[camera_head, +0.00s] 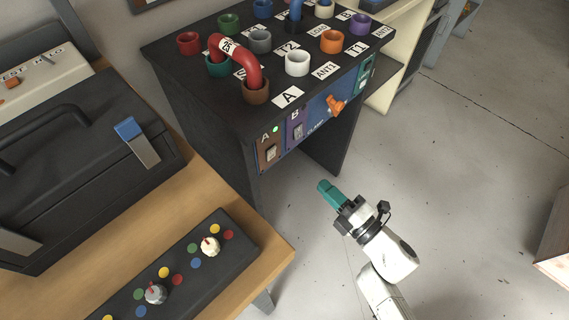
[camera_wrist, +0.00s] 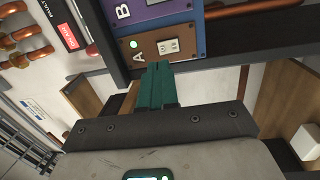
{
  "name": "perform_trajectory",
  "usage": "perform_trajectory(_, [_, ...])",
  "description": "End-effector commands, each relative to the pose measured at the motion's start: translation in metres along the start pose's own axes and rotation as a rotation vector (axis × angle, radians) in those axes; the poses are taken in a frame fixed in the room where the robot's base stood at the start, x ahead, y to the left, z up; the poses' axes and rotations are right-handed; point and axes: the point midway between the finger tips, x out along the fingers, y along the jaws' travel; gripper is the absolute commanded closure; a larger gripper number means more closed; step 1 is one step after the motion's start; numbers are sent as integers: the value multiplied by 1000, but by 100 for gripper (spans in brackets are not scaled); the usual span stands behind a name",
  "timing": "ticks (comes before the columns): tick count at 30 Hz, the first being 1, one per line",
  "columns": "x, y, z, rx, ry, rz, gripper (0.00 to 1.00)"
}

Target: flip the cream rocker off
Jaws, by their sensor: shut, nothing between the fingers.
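A cream rocker (camera_head: 271,153) sits on the brown panel marked A on the front of the dark cabinet. In the wrist view this rocker (camera_wrist: 168,47) shows just beyond my fingertips. A similar light rocker (camera_head: 297,131) sits on the purple panel marked B, and is partly cut off at the top of the wrist view (camera_wrist: 155,2). A green lamp (camera_head: 275,129) is lit on panel A. My gripper (camera_head: 325,187), with teal fingers, is shut and empty. It is in front of the cabinet, apart from the panel in the head view; I cannot tell the exact gap.
An orange knob (camera_head: 336,105) sticks out of the blue panel to the right of B. Colored sockets and a red curved link (camera_head: 238,60) are on the cabinet top. A wooden bench (camera_head: 277,250) with a black box (camera_head: 239,236) stands at the left.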

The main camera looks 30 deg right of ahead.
Motion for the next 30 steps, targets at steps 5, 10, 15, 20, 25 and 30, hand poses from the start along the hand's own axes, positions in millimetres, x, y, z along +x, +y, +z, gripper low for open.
perform_trajectory(5, [-3, -6, -14, -41, 69, 27, 100])
perform_trajectory(10, [-4, -6, -16, -47, 80, 32, 100])
perform_trajectory(15, [-4, -6, -16, -46, 79, 32, 100])
perform_trajectory(20, [2, -5, -16, -45, 79, 32, 100])
perform_trajectory(25, [26, -4, -18, -45, 79, 34, 100])
perform_trajectory(30, [59, -3, -20, -45, 79, 35, 100])
